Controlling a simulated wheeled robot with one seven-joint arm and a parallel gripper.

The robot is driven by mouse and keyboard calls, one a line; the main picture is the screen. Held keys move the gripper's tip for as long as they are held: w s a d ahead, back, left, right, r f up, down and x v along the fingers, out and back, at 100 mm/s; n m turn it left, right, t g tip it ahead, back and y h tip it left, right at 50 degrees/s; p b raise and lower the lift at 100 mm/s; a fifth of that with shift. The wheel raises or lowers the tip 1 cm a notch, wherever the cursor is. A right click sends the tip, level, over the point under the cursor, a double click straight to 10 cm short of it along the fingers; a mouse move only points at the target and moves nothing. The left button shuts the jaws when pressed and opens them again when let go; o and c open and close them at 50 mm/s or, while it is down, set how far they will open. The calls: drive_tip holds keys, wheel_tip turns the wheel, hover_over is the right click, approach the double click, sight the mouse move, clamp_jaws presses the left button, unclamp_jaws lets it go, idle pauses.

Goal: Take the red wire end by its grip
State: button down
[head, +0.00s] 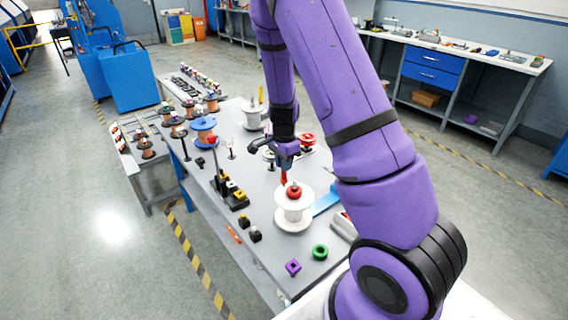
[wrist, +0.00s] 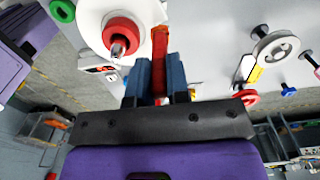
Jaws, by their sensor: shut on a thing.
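My gripper (head: 286,160) is over the grey table, pointing down beside a large white spool (head: 293,214). In the wrist view its two blue fingers (wrist: 160,78) are shut on a red-orange upright piece, the red wire end's grip (wrist: 160,45). In the head view the grip (head: 284,179) shows small below the fingers, close to the spool's top. A red collar (head: 294,191) sits on top of the spool around a metal post. The wire itself cannot be made out.
A green ring (head: 320,252) and a purple square piece (head: 293,267) lie near the table's front edge. Black blocks with yellow tops (head: 238,194) stand left of the spool. A blue spool (head: 204,125) and a red one (head: 307,141) stand farther back.

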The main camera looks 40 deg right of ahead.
drive_tip(key=shift+r, duration=1.35)
drive_tip(key=shift+w, duration=0.15)
idle(0.4)
